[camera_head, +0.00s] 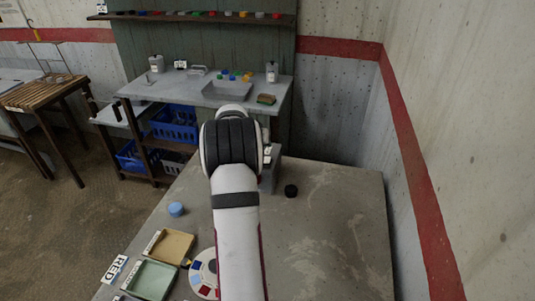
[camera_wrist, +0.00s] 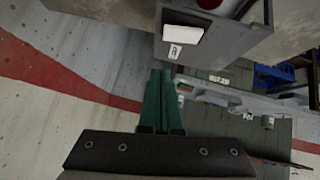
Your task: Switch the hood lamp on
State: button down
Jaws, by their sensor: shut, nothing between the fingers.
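In the wrist view a grey box (camera_wrist: 228,50) fills the upper middle. It carries a white rectangular switch plate (camera_wrist: 183,35) with a small printed label (camera_wrist: 175,51) beside it, and part of a red round thing (camera_wrist: 208,3) at the top edge. My gripper (camera_wrist: 161,75) has its green fingers shut together and empty, with the tips apart from the switch and below it in the picture. In the head view the grey box (camera_head: 273,173) is partly hidden behind my arm, which also hides my gripper. I cannot identify the hood lamp or whether it is lit.
On the near table (camera_head: 335,225) are a black puck (camera_head: 291,191), a blue cylinder (camera_head: 176,209), a tan tray (camera_head: 170,246), a green tray (camera_head: 152,279) and a coloured disc (camera_head: 202,283). A wall (camera_head: 455,130) closes the right side. The table's right half is mostly clear.

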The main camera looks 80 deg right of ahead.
aim_at(269, 161)
jog(key=f, duration=0.4)
jog(key=shift+s, duration=0.3)
jog(key=shift+s+f+t, duration=0.25)
jog(key=shift+f+t, duration=0.15)
jog(key=shift+t, duration=0.1)
jog(key=shift+w+r, duration=0.35)
jog(key=shift+w, duration=0.4)
